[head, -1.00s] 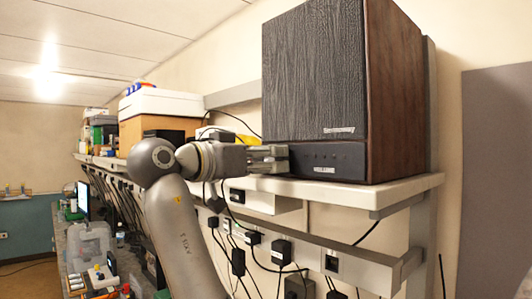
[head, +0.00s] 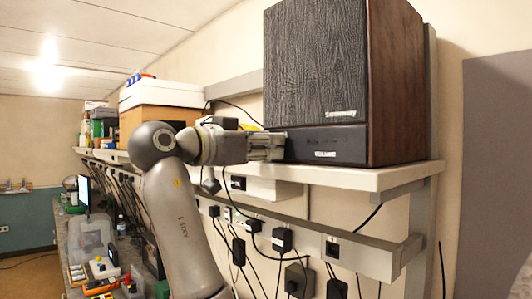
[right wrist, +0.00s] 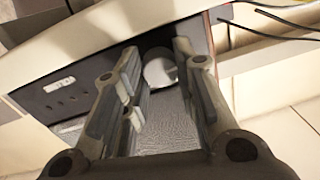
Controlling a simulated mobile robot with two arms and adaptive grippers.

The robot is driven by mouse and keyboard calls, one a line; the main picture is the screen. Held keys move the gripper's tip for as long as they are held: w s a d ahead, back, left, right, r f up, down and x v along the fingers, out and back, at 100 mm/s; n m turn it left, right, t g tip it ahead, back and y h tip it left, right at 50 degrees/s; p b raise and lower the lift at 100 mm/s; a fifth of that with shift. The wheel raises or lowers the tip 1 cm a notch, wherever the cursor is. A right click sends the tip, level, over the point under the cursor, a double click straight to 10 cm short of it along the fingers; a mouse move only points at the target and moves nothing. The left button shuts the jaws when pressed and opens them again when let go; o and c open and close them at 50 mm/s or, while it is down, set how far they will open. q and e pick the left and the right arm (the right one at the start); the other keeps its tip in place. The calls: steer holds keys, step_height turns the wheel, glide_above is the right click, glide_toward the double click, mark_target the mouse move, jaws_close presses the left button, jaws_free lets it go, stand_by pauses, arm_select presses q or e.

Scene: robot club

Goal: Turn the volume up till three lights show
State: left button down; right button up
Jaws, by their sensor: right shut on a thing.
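A large speaker (head: 315,80) with a dark textured front and brown wood side stands on the wall shelf. Its dark lower panel (head: 345,146) carries a small white label and a row of small marks. The panel also shows in the right wrist view (right wrist: 58,98), where the marks look dark; I see no clearly lit light. My right gripper (head: 280,146) is at the panel's left end. In the right wrist view its fingers (right wrist: 160,75) stand on both sides of a pale round knob (right wrist: 160,70), shut on it. The head view hides the knob behind the fingers. My left gripper is not in view.
The white shelf (head: 390,177) runs under the speaker. Black cables and plugs (head: 282,240) hang below it. Cardboard and white boxes (head: 160,98) stand further left on the shelf. A cluttered bench (head: 75,262) lies at the lower left.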

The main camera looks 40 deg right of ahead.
steer(key=shift+m+b, duration=0.3)
steer(key=shift+m, duration=0.7)
steer(key=o, duration=1)
steer(key=shift+a, duration=0.1)
steer(key=shift+o, duration=0.2)
steer(key=s+a, duration=0.1)
steer(key=a, duration=1.1)
steer(key=shift+s+f, duration=0.15)
steer(key=shift+s, duration=0.1)
